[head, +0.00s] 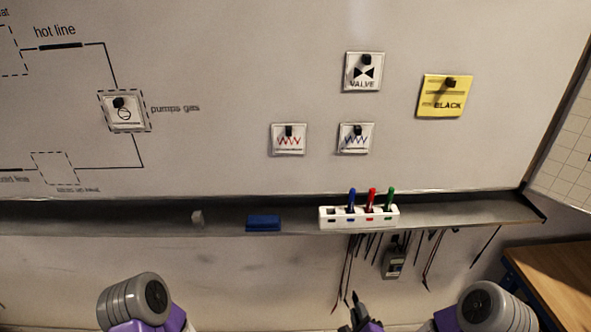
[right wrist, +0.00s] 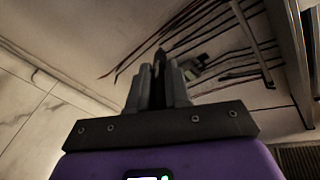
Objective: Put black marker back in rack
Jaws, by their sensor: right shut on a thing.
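The white marker rack (head: 359,217) sits on the whiteboard's ledge. It holds a blue marker (head: 351,198), a red marker (head: 371,199) and a green marker (head: 389,199), all upright; its leftmost slot is empty. My right gripper (head: 360,306) is at the bottom edge of the head view, below and in front of the rack. It is shut on a dark, slim thing, which I take for the black marker (right wrist: 159,62); in the right wrist view it stands between the grey fingers, its lower part hidden. My left gripper is out of view.
A yellow note (head: 444,96) and several cards are on the board. A wooden table (head: 560,280) stands right.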

